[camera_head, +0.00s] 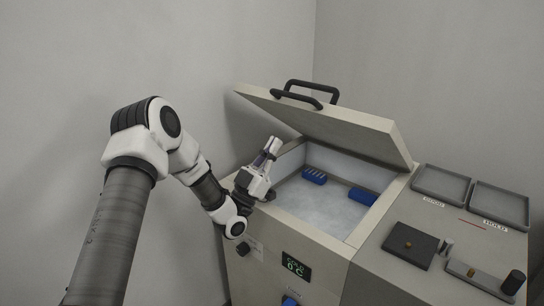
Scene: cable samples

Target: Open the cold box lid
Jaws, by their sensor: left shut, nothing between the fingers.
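The cold box (314,236) stands at the centre right, with a display reading "COLD" and "0°C" on its front. Its beige lid (340,127) is raised and tilted up toward the left, with black handles (312,90) on top. My left gripper (274,143) is shut and empty at the box's left side, its fingertips pointing up under the raised lid. I cannot tell whether the fingertips touch the lid. My right gripper is not in view.
Inside the box lie a blue rack (314,176) and another blue item (362,196) on a frosty floor. To the right, a counter holds two grey trays (441,184), a dark block (409,246) and a small fixture with a black cylinder (513,281). Grey walls stand behind.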

